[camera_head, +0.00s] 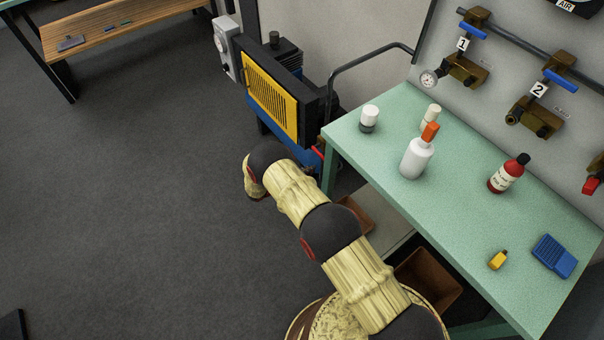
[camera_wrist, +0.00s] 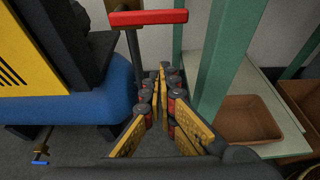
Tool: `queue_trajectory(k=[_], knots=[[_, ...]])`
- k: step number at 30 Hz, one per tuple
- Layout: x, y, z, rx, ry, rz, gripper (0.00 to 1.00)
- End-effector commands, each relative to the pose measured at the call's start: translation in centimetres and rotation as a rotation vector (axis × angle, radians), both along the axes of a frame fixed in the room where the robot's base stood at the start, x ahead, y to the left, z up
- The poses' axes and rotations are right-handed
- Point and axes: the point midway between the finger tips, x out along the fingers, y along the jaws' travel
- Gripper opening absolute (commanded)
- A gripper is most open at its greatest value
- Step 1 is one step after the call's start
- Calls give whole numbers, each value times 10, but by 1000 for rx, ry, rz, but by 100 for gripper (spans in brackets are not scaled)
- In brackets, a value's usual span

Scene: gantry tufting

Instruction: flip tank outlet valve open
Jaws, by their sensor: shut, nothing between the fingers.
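A red lever handle (camera_wrist: 148,17) lies crosswise near the top of the wrist view, on a dark upright stem (camera_wrist: 133,50). It stands beside the blue tank (camera_wrist: 85,103) of the compressor. In the head view a small red part (camera_head: 318,153) shows at the tank's right end, next to the bench leg. My gripper (camera_wrist: 163,78) has its yellow and red fingers together and empty. In the wrist view the fingertips appear below the red handle, just right of the stem. I cannot tell whether they touch the stem. The gripper is hidden in the head view.
The yellow belt guard (camera_head: 269,88) sits above the tank. The green bench (camera_head: 455,200) holds bottles; its leg (camera_wrist: 218,65) is close right of my fingers. A blue-handled valve (camera_wrist: 40,155) is low left. Open floor lies left.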

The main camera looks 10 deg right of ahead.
Motion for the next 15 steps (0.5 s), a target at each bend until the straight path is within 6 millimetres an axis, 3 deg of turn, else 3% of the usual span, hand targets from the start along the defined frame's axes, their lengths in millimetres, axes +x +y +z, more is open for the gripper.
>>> queue_trajectory(k=[5, 9, 15], knots=[[15, -30, -14, 1, -1, -3, 0], [17, -28, 11, 2, -3, 2, 0], [16, -28, 27, 1, -2, 0, 0]])
